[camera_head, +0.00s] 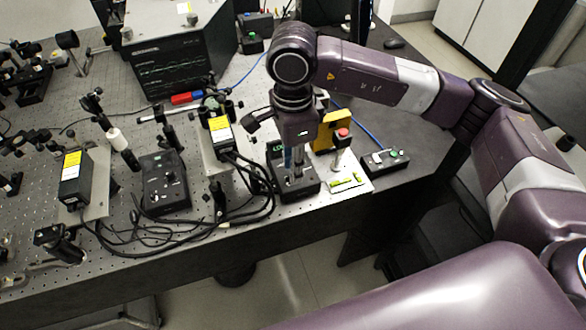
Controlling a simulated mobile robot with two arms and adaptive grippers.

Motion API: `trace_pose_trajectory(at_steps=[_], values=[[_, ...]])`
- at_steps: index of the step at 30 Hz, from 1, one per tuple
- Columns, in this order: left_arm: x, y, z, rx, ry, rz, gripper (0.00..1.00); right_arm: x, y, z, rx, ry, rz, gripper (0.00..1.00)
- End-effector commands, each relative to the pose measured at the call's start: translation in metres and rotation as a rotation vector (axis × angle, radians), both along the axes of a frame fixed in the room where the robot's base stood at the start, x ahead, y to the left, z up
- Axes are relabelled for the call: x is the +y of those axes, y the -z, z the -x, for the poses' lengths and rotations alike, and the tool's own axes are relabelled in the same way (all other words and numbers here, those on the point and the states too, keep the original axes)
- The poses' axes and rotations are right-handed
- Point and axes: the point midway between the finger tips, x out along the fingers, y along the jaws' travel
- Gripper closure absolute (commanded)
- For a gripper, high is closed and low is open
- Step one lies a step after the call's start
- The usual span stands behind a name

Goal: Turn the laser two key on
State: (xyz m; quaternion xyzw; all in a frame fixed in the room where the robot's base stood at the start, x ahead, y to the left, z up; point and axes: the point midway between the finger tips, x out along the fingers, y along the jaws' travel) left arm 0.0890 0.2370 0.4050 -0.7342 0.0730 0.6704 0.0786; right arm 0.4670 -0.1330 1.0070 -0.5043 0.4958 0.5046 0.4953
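Two black control boxes stand on the perforated optical bench. One box (166,196) is uncovered, with a small knob or key on its top face. The other box (304,190) is farther right, near the bench's front edge. My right gripper (294,172) points down over this right box, with its fingers at or just above the top face. The fingers look close together. The key is hidden or too small to make out there, so I cannot tell whether they touch or hold it. My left gripper is not in view.
A yellow upright part (325,131) and a red-topped post (342,137) stand just right of the gripper. A small button box (386,160) lies farther right. Black cables (250,208) run left of the box. Laser heads with yellow labels (219,132) stand nearby.

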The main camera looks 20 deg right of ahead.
Motion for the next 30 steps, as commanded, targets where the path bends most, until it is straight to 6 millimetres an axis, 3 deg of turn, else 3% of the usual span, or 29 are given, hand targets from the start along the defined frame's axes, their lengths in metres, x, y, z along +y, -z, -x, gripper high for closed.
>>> trace_pose_trajectory(at_steps=[6, 13, 18, 30], values=[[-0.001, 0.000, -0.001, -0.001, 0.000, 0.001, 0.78, 0.001, -0.049, -0.001, -0.006, -0.002, -0.001, 0.78], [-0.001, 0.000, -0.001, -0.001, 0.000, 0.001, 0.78, 0.000, -0.088, -0.001, -0.003, 0.000, 0.000, 0.78], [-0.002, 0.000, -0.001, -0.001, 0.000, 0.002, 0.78, 0.000, -0.099, 0.000, -0.001, 0.000, 0.000, 0.78], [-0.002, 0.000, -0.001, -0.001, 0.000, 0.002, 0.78, 0.000, -0.100, 0.000, -0.001, -0.001, 0.000, 0.78]])
